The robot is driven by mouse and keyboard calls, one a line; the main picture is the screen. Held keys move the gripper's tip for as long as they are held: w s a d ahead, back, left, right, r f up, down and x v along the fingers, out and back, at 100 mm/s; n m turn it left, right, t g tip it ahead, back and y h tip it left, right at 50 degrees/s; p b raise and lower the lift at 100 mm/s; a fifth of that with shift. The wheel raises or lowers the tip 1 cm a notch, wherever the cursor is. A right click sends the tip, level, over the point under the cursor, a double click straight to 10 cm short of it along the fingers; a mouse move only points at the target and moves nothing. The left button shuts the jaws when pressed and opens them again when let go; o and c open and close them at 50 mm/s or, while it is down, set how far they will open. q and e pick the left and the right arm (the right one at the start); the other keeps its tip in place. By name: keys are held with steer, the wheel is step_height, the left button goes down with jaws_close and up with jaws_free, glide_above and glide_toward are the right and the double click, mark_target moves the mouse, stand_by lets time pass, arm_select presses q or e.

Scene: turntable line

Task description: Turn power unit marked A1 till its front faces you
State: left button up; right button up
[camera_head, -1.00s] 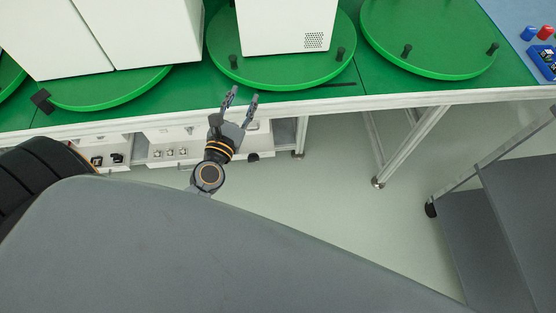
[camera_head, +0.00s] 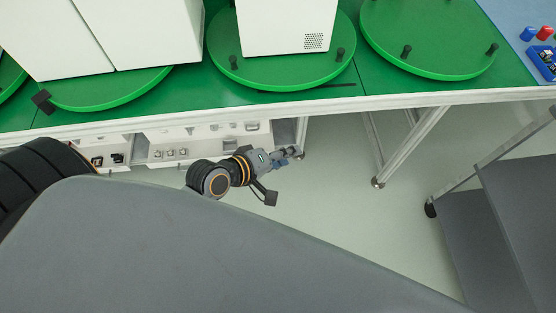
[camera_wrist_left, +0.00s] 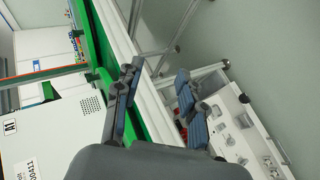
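A white power unit (camera_head: 285,22) stands on the middle green turntable (camera_head: 285,78), with a small vent grille at its lower right; its top is cut off. The turntable has black pegs, one at left (camera_head: 233,62) and one at right (camera_head: 340,54). My left gripper (camera_head: 284,156) is in front of and below the table edge, pointing right, touching nothing. In the left wrist view its fingers (camera_wrist_left: 158,98) are spread and empty. My right gripper is out of view.
Another white cabinet (camera_head: 150,35) stands on the left turntable (camera_head: 110,100). An empty green turntable (camera_head: 430,60) is at right. Below the table is a white shelf with fittings (camera_head: 170,153). A grey cart (camera_head: 500,190) stands at right; the floor between is clear.

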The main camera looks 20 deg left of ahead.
arm_select(q)
steer(key=s+f+m+g, duration=0.1)
steer(key=m, duration=0.1)
steer(key=s+f+m+g+y, duration=0.1)
steer(key=s, duration=0.1)
steer(key=shift+a+f+m, duration=0.2)
steer(key=shift+f+m, duration=0.1)
steer(key=shift+m, duration=0.1)
